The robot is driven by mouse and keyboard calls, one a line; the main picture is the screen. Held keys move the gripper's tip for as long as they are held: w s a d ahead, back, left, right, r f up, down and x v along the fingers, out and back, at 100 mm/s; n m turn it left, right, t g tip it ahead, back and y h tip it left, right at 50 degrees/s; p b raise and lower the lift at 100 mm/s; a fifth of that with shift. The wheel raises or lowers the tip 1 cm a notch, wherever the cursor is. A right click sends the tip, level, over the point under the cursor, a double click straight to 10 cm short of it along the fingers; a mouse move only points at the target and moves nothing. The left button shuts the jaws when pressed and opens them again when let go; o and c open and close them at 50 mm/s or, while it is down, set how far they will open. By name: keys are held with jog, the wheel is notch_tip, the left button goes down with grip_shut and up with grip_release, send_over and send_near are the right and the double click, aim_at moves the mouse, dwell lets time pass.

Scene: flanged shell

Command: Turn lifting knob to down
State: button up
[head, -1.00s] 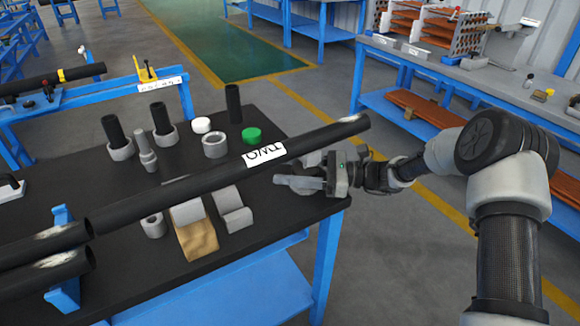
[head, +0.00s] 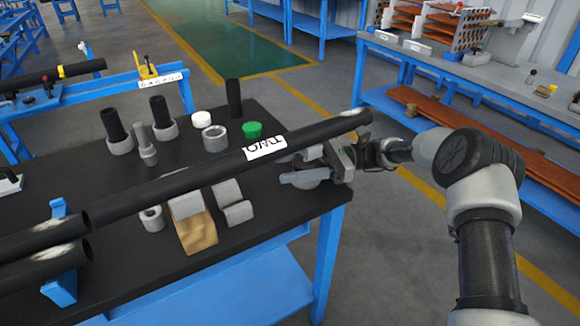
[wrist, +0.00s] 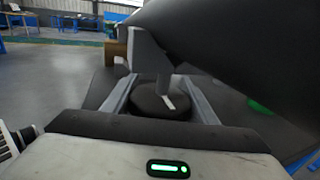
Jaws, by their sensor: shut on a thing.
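The lifting knob (wrist: 165,102) shows in the wrist view as a dark round disc with a white mark on top. A grey post stands right behind it. The two fingers of my gripper (wrist: 160,100) lie along its left and right sides and are shut on it. In the head view my gripper (head: 303,168) is at the right edge of the black table, beside and below the long black pipe with a white label (head: 266,147). The knob cannot be made out clearly in the head view.
The long black pipe (head: 190,182) runs diagonally over the table and, in the wrist view, looms close above right. A green cap (head: 252,130), a white cap (head: 202,119) and grey fittings stand behind it. Grey blocks (head: 233,204) lie in front. Floor right of the table is free.

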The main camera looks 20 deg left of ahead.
jog(key=o, duration=1)
jog(key=shift+o, duration=0.2)
jog(key=shift+w+d, duration=0.1)
jog(key=b+v, duration=0.2)
jog(key=v, duration=1.5)
